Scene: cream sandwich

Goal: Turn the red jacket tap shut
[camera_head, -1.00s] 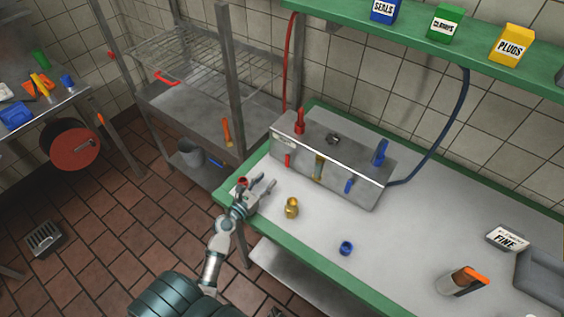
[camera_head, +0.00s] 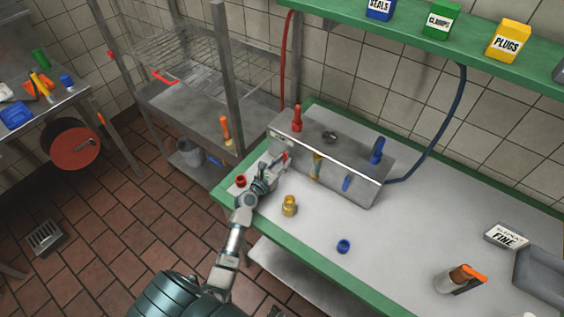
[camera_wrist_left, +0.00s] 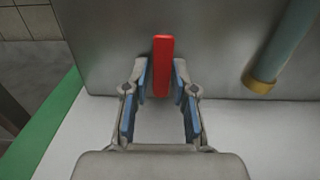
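A red tap handle (camera_head: 286,157) sits on the front face of the steel box (camera_head: 355,188), at its left end. In the left wrist view the red handle (camera_wrist_left: 163,65) points straight up and down in the picture. My left gripper (camera_head: 280,160) is at this handle. In the left wrist view its fingertips (camera_wrist_left: 161,78) stand on either side of the handle, close to it, with a small gap showing on the left. A second red lever (camera_head: 297,119) stands upright on the box's top. My right gripper is not in view.
A blue front handle (camera_head: 346,183) and blue top lever (camera_head: 377,150) are farther right. A red fitting (camera_head: 241,181), brass fitting (camera_head: 289,206) and blue fitting (camera_head: 343,246) are on the green-edged bench (camera_head: 415,240).

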